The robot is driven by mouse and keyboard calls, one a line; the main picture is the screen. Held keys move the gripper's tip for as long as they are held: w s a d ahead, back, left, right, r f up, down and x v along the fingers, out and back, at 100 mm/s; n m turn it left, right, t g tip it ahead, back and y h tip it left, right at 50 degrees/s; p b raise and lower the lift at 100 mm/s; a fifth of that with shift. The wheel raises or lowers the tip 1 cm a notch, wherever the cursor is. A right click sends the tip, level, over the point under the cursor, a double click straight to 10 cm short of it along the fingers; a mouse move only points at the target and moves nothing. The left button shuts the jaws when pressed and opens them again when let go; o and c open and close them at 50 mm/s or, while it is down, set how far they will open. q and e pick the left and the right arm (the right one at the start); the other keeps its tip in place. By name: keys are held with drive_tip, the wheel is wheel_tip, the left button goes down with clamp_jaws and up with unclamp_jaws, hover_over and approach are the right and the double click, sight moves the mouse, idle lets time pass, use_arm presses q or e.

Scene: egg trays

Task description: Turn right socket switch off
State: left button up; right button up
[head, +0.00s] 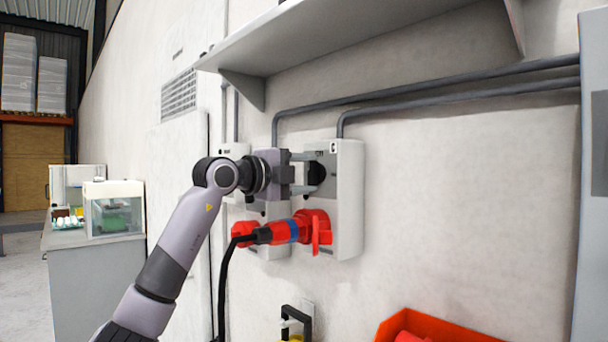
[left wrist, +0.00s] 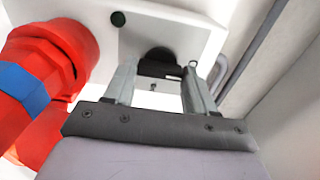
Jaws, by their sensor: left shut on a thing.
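The right socket box (head: 348,200) is a white unit on the wall with a dark rotary switch (head: 318,176) on its upper front. A red and blue plug (head: 290,231) with a black cable sits in the red socket below. My left gripper (head: 308,173) is at the switch, its two fingers on either side of the knob. In the left wrist view the black switch (left wrist: 160,66) lies between the fingers, which hide its sides. The left socket box (head: 236,152) is partly behind my arm. My right gripper does not show.
A grey shelf (head: 330,33) juts out above the sockets. Grey conduits (head: 430,93) run along the wall. An orange bin (head: 430,328) is at the lower right. A counter (head: 95,262) with a glass-fronted box (head: 114,209) stands at the left.

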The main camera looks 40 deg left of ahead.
use_arm(q)
drive_tip(key=o, duration=1)
drive_tip(key=shift+o, duration=0.2)
drive_tip(key=shift+s, duration=0.1)
drive_tip(key=shift+s+a+f, duration=0.1)
drive_tip(key=shift+s, duration=0.2)
drive_tip(key=s, duration=0.2)
drive_tip(key=s+b, duration=0.1)
drive_tip(key=s, duration=0.1)
drive_tip(key=s+b, duration=0.1)
drive_tip(key=s, duration=0.1)
drive_tip(key=shift+a, duration=0.25)
drive_tip(key=shift+s, duration=0.25)
